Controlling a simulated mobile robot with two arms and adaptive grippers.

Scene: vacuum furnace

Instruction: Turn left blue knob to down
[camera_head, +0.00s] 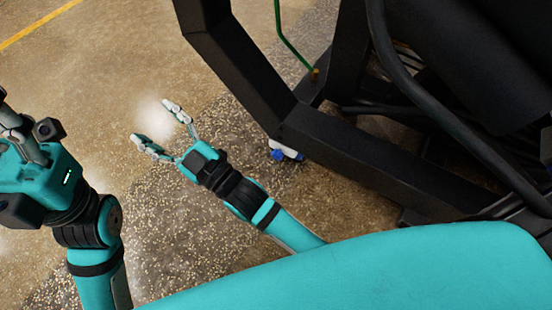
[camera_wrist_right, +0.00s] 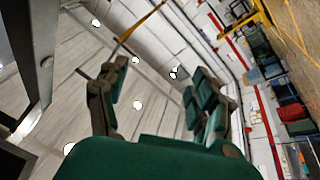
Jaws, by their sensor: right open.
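A small white part with blue pieces (camera_head: 279,154) shows at the lower edge of the black frame in the head view. I cannot tell whether it is the left blue knob or how it is turned. My right gripper (camera_head: 159,125) is open and empty, to the left of that part and apart from it. Its two spread fingers (camera_wrist_right: 156,95) also show in the right wrist view, with nothing between them. My left gripper (camera_head: 8,118) is cut off by the left edge of the head view, so its jaw state is unclear.
A black machine frame (camera_head: 330,148) with thick dark hoses (camera_head: 430,110) fills the right of the head view. A thin green line (camera_head: 288,40) runs down to it. The speckled floor (camera_head: 110,75) at left is bare. The wrist view faces ceiling lamps and a red pipe (camera_wrist_right: 262,120).

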